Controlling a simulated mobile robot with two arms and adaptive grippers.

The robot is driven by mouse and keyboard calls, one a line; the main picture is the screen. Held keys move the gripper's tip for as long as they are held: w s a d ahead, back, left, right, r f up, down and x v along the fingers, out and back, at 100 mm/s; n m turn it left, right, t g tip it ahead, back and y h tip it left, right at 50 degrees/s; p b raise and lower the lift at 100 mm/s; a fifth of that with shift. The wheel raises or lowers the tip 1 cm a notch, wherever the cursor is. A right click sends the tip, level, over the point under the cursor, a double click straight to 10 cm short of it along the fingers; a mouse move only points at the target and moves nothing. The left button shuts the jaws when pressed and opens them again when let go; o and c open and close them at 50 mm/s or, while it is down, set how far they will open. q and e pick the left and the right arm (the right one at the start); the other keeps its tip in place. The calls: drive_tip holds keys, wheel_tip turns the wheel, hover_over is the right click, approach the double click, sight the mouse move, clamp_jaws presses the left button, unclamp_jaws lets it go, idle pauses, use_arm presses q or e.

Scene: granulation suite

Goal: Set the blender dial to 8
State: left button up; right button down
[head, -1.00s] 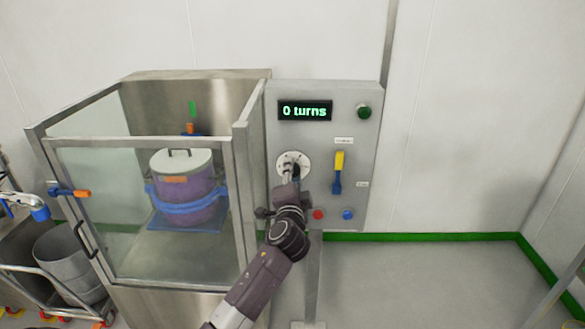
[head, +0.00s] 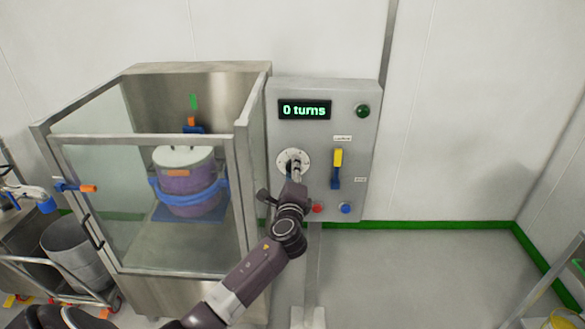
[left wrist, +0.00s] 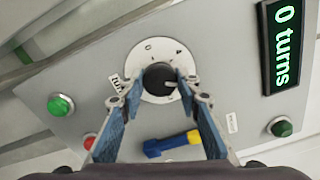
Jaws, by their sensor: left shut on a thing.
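The blender dial has a white round face (head: 285,158) on the grey control panel (head: 352,105). In the left wrist view its black knob (left wrist: 158,77) sits in the middle of the white face, which bears small marks. My left gripper (head: 294,168) is at the dial, its blue-padded fingers on both sides of the knob, shut on it; it also shows in the left wrist view (left wrist: 159,84). In the head view the gripper hides part of the dial. The display (head: 304,110) reads "0 turns". My right gripper is not in view.
A yellow and blue lever (head: 337,168) is right of the dial. Red (head: 318,208) and blue (head: 345,208) buttons sit below, a green button (head: 363,111) above right. A glazed enclosure (head: 150,240) holding a lidded purple drum (head: 190,180) stands left.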

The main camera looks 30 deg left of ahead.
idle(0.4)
use_arm(q)
drive_tip(key=o, duration=1.2)
drive_tip(key=shift+d, duration=0.1)
drive_tip(key=shift+c, duration=0.2)
drive_tip(key=v, duration=1.2)
drive_tip(key=shift+f, duration=0.1)
